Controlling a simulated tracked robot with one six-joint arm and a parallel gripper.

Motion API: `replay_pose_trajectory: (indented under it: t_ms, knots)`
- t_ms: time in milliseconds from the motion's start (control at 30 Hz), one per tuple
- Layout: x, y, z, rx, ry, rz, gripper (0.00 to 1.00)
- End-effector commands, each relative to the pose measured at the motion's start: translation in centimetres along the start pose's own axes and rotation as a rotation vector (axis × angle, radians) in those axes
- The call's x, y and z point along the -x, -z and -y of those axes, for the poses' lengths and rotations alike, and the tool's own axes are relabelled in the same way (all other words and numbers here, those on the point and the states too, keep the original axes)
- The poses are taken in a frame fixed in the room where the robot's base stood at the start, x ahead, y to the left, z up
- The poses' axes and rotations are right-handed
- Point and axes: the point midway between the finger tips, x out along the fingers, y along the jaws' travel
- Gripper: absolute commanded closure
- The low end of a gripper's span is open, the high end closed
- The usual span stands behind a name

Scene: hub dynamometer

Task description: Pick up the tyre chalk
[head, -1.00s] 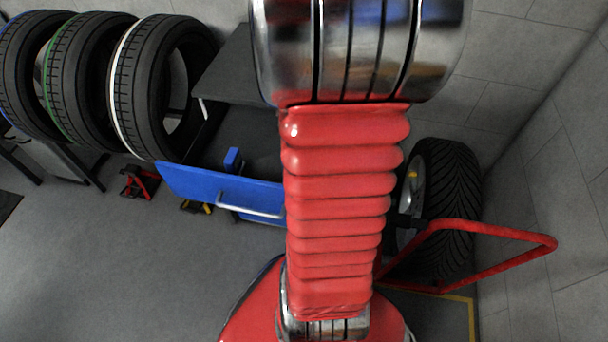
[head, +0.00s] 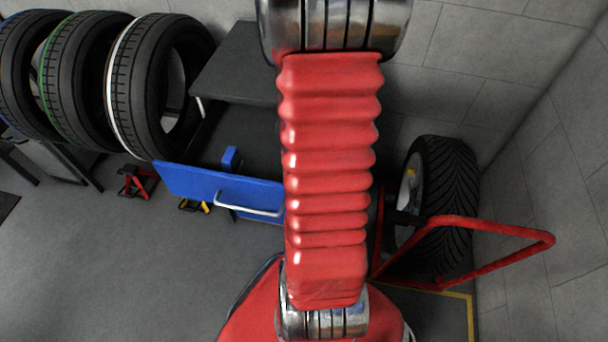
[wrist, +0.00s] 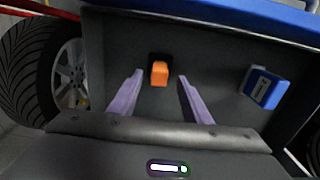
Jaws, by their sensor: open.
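An orange block (wrist: 159,74), seemingly the tyre chalk, sits in the open drawer (wrist: 215,55) in the wrist view, with a small black patch or holder at its far end. My gripper (wrist: 160,76) has two purple fingers spread apart, one on each side of the block in the picture. Nothing is between them that I can see touching; how far above the block they are is hard to tell. In the head view my arm hides the gripper and the orange block.
The drawer's blue front (head: 218,189) stands out. A wheel (head: 434,205) with a red tubular frame (head: 490,228) is at right; tyres (head: 150,88) at left.

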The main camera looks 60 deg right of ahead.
Motion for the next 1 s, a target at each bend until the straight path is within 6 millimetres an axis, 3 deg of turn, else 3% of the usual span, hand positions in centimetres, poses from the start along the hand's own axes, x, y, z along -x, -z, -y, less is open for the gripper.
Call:
replay_pose_trajectory:
  t_ms: [233,667,1000]
  knots:
    - [-0.6,0.0,-0.1,0.000,-0.001,0.003,0.56]
    - [-4.9,0.1,-0.1,-0.001,-0.001,0.002,0.56]
    - [-5.2,0.1,-0.2,-0.001,-0.001,0.000,0.56]
